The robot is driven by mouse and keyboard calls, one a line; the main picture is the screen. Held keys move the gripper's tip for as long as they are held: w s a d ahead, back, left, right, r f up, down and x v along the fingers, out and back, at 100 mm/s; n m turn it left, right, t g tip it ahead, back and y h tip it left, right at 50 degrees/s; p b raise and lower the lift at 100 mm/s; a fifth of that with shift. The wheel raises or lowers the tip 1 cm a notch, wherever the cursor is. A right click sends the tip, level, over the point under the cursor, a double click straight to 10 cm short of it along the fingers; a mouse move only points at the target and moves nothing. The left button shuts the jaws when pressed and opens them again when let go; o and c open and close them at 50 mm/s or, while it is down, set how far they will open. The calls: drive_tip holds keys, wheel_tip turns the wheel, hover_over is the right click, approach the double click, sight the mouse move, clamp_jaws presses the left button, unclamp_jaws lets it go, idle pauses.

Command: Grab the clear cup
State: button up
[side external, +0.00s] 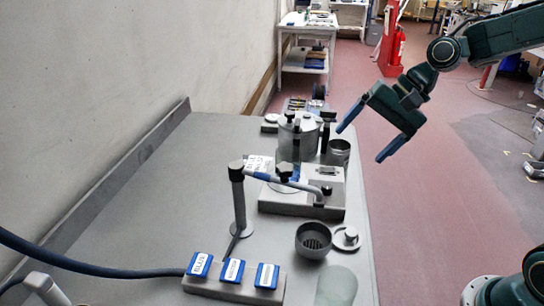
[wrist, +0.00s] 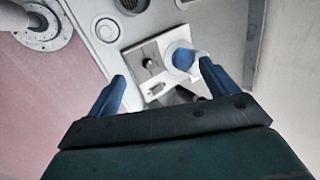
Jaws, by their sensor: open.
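A pale, see-through greenish shape (side external: 336,286) at the near right edge of the table in the side view looks like the clear cup; its outline is faint and I cannot tell whether it stands or lies. I cannot make it out in the wrist view. My gripper (side external: 360,144) hangs above and beyond it, over the far right edge of the table. Its blue fingers are wide apart with nothing between them; they also show in the wrist view (wrist: 162,72).
A grey perforated bowl (side external: 313,241) and a small round lid (side external: 346,239) sit just behind the see-through shape. A white instrument (side external: 325,188), a jointed stand (side external: 238,200), a grey pot (side external: 307,128) and a block with blue labels (side external: 236,289) crowd nearby. The table's left side is clear.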

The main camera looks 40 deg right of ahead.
drive_tip(key=w+d+f+m+y, duration=0.2)
drive_tip(key=w+f+m, duration=0.1)
drive_tip(key=m, duration=0.1)
drive_tip(key=w+d+f+m+t+y, duration=0.1)
drive_tip(key=w+d+f+m+y, duration=0.1)
drive_tip(key=w+f+m, duration=0.2)
drive_tip(key=w+d+f+m+y, duration=0.2)
drive_tip(key=w+d+f+m, duration=0.1)
drive_tip(key=m, duration=0.1)
drive_tip(key=shift+w+f+m+t+y, duration=0.3)
drive_tip(key=shift+w+f+m+t, duration=0.05)
drive_tip(key=shift+f+m+t, duration=0.05)
drive_tip(key=shift+w+d+f+m+y, duration=0.15)
drive_tip(key=shift+d+f+m+y, duration=0.2)
drive_tip(key=shift+m, duration=0.15)
drive_tip(key=shift+a, duration=0.1)
drive_tip(key=shift+x, duration=4.3)
drive_tip(key=shift+w, duration=0.1)
drive_tip(key=shift+x, duration=2.55)
drive_tip(key=shift+c, duration=0.3)
drive_tip(key=c, duration=1.1)
